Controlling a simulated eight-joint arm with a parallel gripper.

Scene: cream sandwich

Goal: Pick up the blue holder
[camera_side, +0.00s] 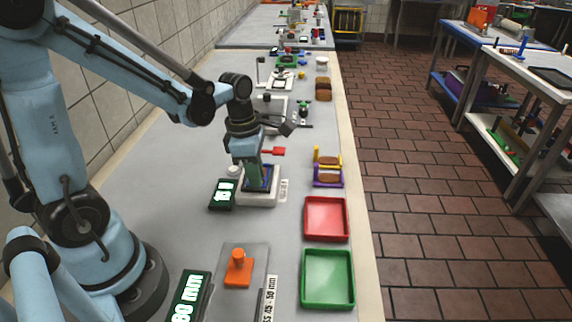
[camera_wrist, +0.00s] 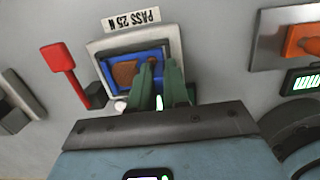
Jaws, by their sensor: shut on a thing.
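The blue holder (camera_side: 264,180) sits in a white square fixture (camera_side: 262,202) on the bench. In the wrist view the blue holder (camera_wrist: 109,74) surrounds a brown piece (camera_wrist: 125,73) inside the fixture's pale frame (camera_wrist: 98,47). My gripper (camera_side: 254,180) points down over the fixture. Its green fingers (camera_wrist: 160,75) reach the near side of the holder and are shut on it. They hide part of the holder, so the exact contact is not visible. I cannot tell whether the holder is clear of the fixture's floor.
A red lever (camera_side: 275,151) stands beyond the fixture, and a dark display (camera_side: 222,194) is at its left. Purple (camera_side: 327,181) and yellow (camera_side: 328,158) holders lie to the right. Red (camera_side: 326,218) and green (camera_side: 328,279) trays and an orange knob (camera_side: 238,269) are nearer.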

